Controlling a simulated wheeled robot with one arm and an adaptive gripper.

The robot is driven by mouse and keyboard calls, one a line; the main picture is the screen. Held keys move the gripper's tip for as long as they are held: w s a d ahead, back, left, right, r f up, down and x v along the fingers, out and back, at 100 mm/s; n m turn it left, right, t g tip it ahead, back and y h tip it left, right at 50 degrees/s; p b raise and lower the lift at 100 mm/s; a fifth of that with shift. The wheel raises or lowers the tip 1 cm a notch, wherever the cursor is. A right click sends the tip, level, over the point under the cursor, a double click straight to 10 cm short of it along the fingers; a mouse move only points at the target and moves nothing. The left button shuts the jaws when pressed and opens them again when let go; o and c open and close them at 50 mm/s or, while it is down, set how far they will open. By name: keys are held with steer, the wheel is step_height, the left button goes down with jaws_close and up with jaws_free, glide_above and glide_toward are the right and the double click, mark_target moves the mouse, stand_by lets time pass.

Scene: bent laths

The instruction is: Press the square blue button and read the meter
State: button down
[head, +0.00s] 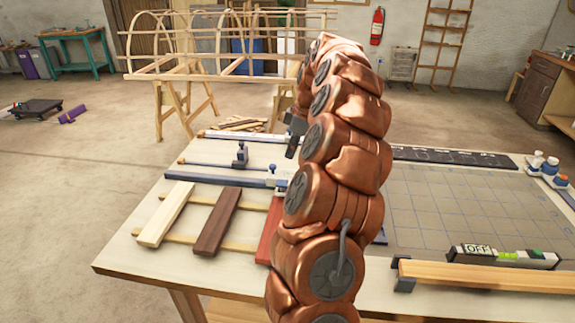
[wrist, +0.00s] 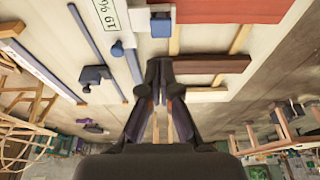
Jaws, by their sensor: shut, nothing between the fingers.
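A pale meter display (wrist: 110,16) reads "19 %" at the top of the wrist view, turned sideways. A small blue part (wrist: 117,49) sits just below it, and a larger squarish blue piece (wrist: 160,26) on a white body is to its right. I cannot tell which of these is the square button. My gripper (wrist: 159,66) is shut and empty, its tips just below the larger blue piece in the picture. I cannot tell whether they touch anything. In the head view my gripper (head: 291,150) shows partly beside my copper arm, which hides the display there.
The workbench (head: 130,262) holds a dark brown lath (head: 217,220), a pale lath (head: 165,214), bar clamps (head: 240,155) and a gridded mat (head: 450,205). A level (head: 503,257) showing "OFF" lies front right by a wooden bar (head: 490,277). A lath frame (head: 215,45) stands behind.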

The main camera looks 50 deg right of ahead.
steer(key=shift+b+v, duration=0.3)
steer(key=shift+v, duration=1.5)
steer(key=shift+r, duration=0.1)
steer(key=s+a+m+g, duration=0.1)
steer(key=s+a, duration=0.1)
steer(key=a, duration=1.3)
steer(key=s+a+g, duration=0.1)
steer(key=s+a, duration=0.1)
steer(key=a, duration=1.2)
steer(key=s+a+f+m+g+h, duration=0.1)
steer(key=s+a+f+m, duration=0.2)
steer(key=s, duration=0.8)
steer(key=s+a+f+m+g+h, duration=0.1)
steer(key=s+a+f+m, duration=0.2)
steer(key=s, duration=0.9)
steer(key=a+f, duration=0.3)
steer(key=a, duration=0.1)
steer(key=shift+s+f+g, duration=0.25)
steer(key=shift+f+g, duration=0.05)
